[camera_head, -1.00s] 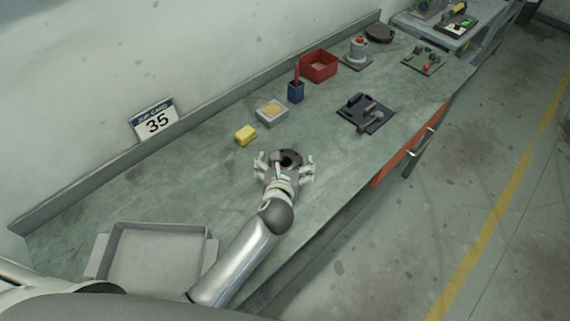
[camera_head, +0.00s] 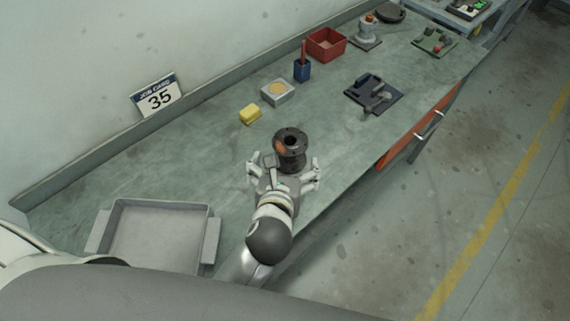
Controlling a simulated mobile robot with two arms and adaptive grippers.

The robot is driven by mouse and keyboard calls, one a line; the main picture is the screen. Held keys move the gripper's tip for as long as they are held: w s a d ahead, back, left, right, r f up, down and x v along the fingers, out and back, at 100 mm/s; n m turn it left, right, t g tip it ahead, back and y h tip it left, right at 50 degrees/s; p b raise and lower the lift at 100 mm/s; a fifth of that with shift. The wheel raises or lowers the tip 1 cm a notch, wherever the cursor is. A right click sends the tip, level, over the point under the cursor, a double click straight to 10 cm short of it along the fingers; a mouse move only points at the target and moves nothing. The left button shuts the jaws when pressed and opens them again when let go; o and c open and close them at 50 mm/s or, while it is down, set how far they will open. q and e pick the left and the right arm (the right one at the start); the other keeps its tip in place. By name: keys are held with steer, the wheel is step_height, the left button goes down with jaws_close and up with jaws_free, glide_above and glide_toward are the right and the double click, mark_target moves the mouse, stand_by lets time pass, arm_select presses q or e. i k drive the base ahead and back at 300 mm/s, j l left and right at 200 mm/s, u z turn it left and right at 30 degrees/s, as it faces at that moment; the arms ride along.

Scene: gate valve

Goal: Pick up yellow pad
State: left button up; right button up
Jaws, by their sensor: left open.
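The yellow pad (camera_head: 250,114) is a small block lying on the bench, left of the centre of the head view, just in front of a grey box with a round yellowish top. My left gripper (camera_head: 284,166) is open, with its fingers spread on either side, nearer to me and to the right of the pad. A dark flanged valve body (camera_head: 290,149) stands just beyond and partly between its fingers; I cannot tell whether they touch it. The pad is apart from the gripper and fully visible. My right gripper does not show.
A grey tray (camera_head: 205,210) lies at the near left. Behind the pad stand the grey box (camera_head: 278,91), a blue holder (camera_head: 302,71) and a red bin (camera_head: 326,42). A dark fixture (camera_head: 373,94) lies to the right. The bench between tray and pad is clear.

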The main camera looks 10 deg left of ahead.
mark_target(252, 112)
steer(key=k+l, duration=0.1)
steer(key=k, duration=0.4)
steer(key=k+l, duration=0.1)
steer(key=k, duration=0.4)
